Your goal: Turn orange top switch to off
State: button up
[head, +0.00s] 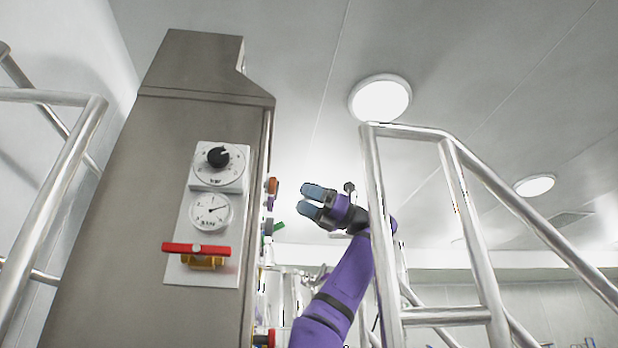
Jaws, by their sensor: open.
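The orange top switch (272,185) shows edge-on at the right side of the steel cabinet (120,200), high on that side face. Its face and its on or off position cannot be made out from this angle. My gripper (311,202) has blue fingertips and is raised on my purple arm to the right of the switch. Its fingers point left towards the cabinet side, and they are apart and empty. A gap shows between the fingertips and the switch, and the fingers are about level with it or slightly below in the picture.
Below the switch a green control (275,228) and a red one (264,339) stick out from the same side. The cabinet front has a black knob (218,157), a gauge (211,212) and a red-handled valve (196,249). Metal railings (380,230) stand close right of my arm.

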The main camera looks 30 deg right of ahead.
jog(key=s+a+r+n+g+h, duration=0.1)
jog(key=s+a+n+g, duration=0.3)
jog(key=s+n+g, duration=0.5)
jog(key=s+a+r+n+g+h, duration=0.2)
jog(key=s+a+n+g, duration=0.3)
jog(key=s+n+g, duration=0.4)
jog(key=s+a+r+n+g+h, duration=0.1)
jog(key=s+a+n+g+h, duration=0.2)
jog(key=s+n+g, duration=0.6)
jog(key=shift+s+a+r+n+g, duration=0.25)
jog(key=shift+a+n+g, duration=0.6)
jog(key=shift+n, duration=0.75)
